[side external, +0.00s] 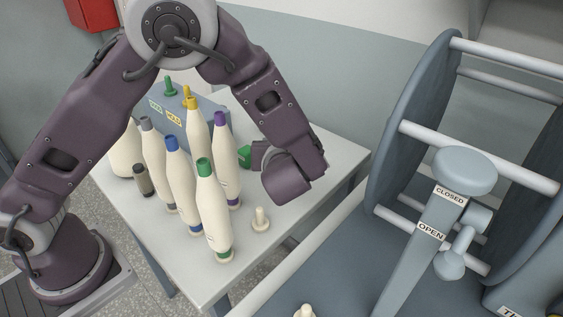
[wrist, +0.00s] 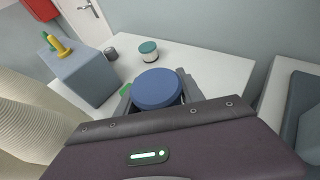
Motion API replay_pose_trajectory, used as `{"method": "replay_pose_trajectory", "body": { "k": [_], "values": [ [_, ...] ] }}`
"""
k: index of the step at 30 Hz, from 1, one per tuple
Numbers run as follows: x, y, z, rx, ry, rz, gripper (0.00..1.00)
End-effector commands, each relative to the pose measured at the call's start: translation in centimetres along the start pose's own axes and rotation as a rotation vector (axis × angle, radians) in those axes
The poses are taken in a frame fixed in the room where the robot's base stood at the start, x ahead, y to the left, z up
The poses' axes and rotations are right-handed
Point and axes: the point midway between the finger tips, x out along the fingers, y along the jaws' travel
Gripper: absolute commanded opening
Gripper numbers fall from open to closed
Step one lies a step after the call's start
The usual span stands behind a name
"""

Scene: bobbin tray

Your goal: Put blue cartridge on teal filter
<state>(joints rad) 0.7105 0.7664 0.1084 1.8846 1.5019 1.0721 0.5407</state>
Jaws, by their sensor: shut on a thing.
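A blue cartridge (wrist: 157,86), seen from its round blue end, is between the two grey fingers of my gripper (wrist: 156,95) in the wrist view. My gripper is shut on it. The teal filter (wrist: 148,51), a short pale cylinder with a teal top, stands upright on the white table beyond the cartridge, apart from it. In the side external view my gripper (side external: 258,157) is low at the table's right part, partly hidden by my wrist. I cannot make out the blue cartridge or the teal filter there.
Several tall cream bobbins (side external: 209,210) stand on the white table (side external: 310,180) left of my gripper. A small cream peg (side external: 260,220) stands near my wrist. Table right of the filter is clear.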

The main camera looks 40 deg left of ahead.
Motion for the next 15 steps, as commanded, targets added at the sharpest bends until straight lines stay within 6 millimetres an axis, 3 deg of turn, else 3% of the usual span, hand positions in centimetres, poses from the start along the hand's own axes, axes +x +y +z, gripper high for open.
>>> {"method": "replay_pose_trajectory", "body": {
  "k": [2,5,11,15],
  "values": [
    [-0.1,-0.1,1.2,-0.003,-0.001,0.000,0.00],
    [1.3,-0.4,2.3,-0.004,-0.002,0.004,0.00],
    [9.1,-1.2,6.1,0.002,-0.004,-0.008,0.00],
    [15.7,-0.2,10.6,0.012,-0.006,-0.035,0.00]
  ]
}}
